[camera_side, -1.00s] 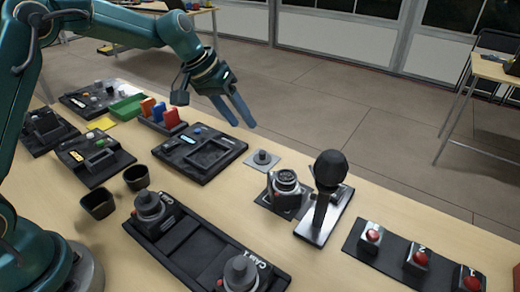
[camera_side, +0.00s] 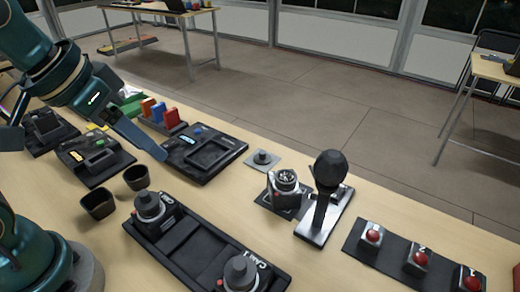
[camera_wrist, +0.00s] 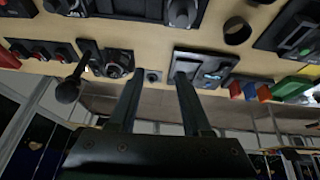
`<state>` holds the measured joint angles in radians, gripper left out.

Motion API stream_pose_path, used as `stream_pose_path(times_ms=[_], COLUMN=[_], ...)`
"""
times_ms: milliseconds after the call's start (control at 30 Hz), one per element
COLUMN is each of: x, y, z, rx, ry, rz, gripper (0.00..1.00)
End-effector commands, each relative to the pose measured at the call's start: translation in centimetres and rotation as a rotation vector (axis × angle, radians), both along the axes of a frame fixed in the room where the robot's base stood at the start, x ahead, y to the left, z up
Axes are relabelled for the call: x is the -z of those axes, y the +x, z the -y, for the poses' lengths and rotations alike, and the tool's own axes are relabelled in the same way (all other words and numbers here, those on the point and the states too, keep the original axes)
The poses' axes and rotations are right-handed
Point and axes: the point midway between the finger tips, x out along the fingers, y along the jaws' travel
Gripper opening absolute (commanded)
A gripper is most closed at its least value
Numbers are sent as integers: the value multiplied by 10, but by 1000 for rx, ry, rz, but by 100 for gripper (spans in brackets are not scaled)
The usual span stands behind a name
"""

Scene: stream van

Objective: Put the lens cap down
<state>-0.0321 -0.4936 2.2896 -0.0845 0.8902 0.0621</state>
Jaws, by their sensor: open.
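What I take to be the lens cap, a small dark disc with a knob (camera_side: 262,157), sits on a light grey square pad (camera_side: 250,164) on the table. Its pad also shows between my fingers in the wrist view, where the cap (camera_wrist: 153,76) is small. My gripper (camera_side: 160,154) is to the left of it and apart from it, over the black console. The wrist view shows the two fingers of my gripper (camera_wrist: 158,82) spread with nothing held between them. A camera with an upward-facing lens (camera_side: 285,180) stands right of the pad.
A microphone on a stand (camera_side: 329,190) rises beside the camera. A black console (camera_side: 205,155), coloured blocks (camera_side: 160,113), two dark cups (camera_side: 136,177), a joystick panel (camera_side: 195,240) and red buttons (camera_side: 418,258) crowd the table.

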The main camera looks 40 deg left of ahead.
Motion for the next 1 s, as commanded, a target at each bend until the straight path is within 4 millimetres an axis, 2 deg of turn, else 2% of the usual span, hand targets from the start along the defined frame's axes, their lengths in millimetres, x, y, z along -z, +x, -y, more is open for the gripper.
stream_pose_path(times_ms=[33,100,300,1000], x=[3,9,20,20], y=[-13,-27,-45,-46], z=[-1,-3,-7,-7], rx=[1,-1,-5,-6], ry=[14,31,54,55], rz=[13,22,34,33], gripper=[49,49,49,49])
